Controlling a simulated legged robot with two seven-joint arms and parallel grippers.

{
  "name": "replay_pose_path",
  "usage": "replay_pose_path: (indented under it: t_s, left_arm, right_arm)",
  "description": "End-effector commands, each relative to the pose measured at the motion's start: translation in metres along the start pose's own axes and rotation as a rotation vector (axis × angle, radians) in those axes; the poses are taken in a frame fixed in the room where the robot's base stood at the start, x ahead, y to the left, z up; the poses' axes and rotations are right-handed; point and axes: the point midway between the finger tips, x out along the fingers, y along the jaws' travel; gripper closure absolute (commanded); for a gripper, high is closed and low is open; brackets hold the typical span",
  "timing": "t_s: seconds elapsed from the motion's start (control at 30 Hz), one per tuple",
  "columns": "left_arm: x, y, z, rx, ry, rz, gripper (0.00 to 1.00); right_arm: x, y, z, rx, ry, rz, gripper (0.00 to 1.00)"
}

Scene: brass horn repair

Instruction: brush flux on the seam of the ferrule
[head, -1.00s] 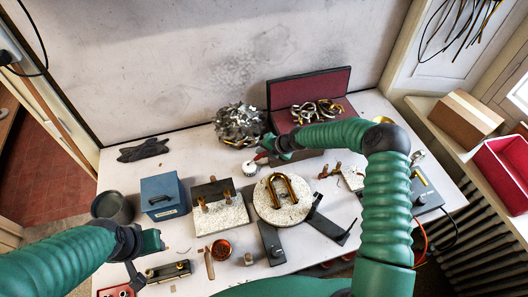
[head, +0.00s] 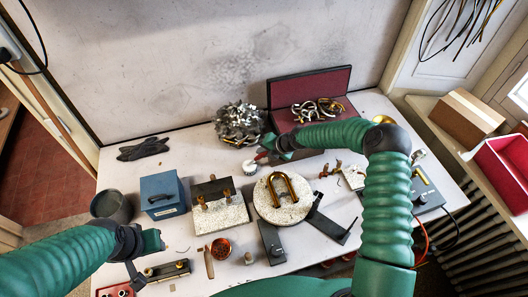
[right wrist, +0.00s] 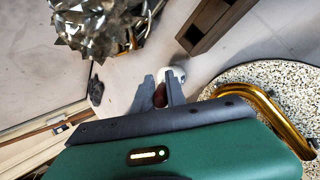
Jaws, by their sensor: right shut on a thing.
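My right gripper (head: 268,156) is shut on a dark red handle, which shows between its fingers in the right wrist view (right wrist: 160,95). The held tool's tip is hidden. A small white pot (head: 250,167) is just below and left of this gripper; whether the tool touches it I cannot tell. A U-shaped brass tube (head: 292,186) lies on a round speckled plate (head: 265,209). A pale block (head: 233,214) carries small copper-coloured pieces (head: 226,193); I cannot make out the ferrule or its seam. My left gripper (head: 145,257) is at the lower left; its jaw opening is unclear.
A crumpled metallic heap (head: 239,124) and an open dark red case (head: 309,88) stand behind the right gripper. A blue box (head: 163,193) and a grey pot (head: 110,207) are at left. A copper-coloured dish (head: 221,249) is near the front. The back-left tabletop is mostly clear.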

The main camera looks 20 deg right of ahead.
Motion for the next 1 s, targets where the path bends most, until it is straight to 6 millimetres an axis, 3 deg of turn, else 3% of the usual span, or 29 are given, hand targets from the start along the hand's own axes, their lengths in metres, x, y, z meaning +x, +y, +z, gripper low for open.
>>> replay_pose_path:
  t_s: [1.0]
  left_arm:
    - [0.0077,0.0000,0.0018,0.000,0.000,0.000,0.64]
  right_arm:
    - [0.0013,-0.0013,-0.0002,0.000,0.000,-0.001,1.00]
